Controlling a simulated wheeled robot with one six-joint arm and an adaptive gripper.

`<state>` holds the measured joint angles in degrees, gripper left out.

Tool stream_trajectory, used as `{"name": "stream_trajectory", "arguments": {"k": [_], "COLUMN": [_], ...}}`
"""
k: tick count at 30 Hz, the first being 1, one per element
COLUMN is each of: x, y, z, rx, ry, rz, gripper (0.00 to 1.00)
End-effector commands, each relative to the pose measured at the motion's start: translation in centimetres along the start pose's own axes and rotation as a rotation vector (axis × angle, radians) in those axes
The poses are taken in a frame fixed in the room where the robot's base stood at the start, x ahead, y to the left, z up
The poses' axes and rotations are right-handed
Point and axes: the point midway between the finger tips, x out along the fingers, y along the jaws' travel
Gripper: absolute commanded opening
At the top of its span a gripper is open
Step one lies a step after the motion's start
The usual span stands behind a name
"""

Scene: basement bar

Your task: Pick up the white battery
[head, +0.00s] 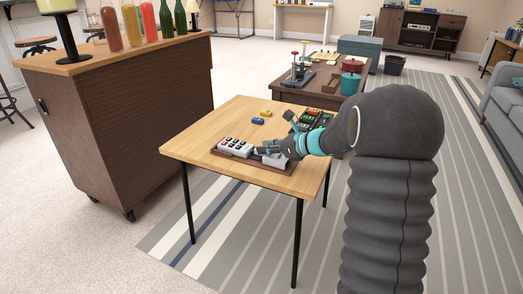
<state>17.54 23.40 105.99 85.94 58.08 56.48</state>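A small light-wood table (215,118) stands in the middle of the view. A brown tray (224,154) lies near its front edge and holds several small white items (235,146), some with red and dark marks. A larger pale piece (276,160) is at the tray's right end, partly behind my gripper. I cannot tell which of these is the white battery. My gripper (266,151) reaches in from the right, low over the right part of the tray. Its fingers are too small and overlapped to tell whether they are open or touching anything.
A yellow item (266,113) and a blue item (258,121) lie towards the table's back. A dark tray (318,118) of colourful pieces is at the back right. A brown bar cart (140,120) with bottles stands left. A low brown table (290,95) stands behind.

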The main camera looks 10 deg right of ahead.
Motion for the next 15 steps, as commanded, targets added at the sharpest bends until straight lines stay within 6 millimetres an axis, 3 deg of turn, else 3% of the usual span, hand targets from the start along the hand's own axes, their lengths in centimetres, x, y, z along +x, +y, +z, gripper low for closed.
{"name": "stream_trajectory", "arguments": {"k": [15], "x": [-0.32], "y": [0.03], "z": [0.74], "rx": [-0.001], "ry": [0.0], "rz": [0.001], "gripper": [0.0]}}
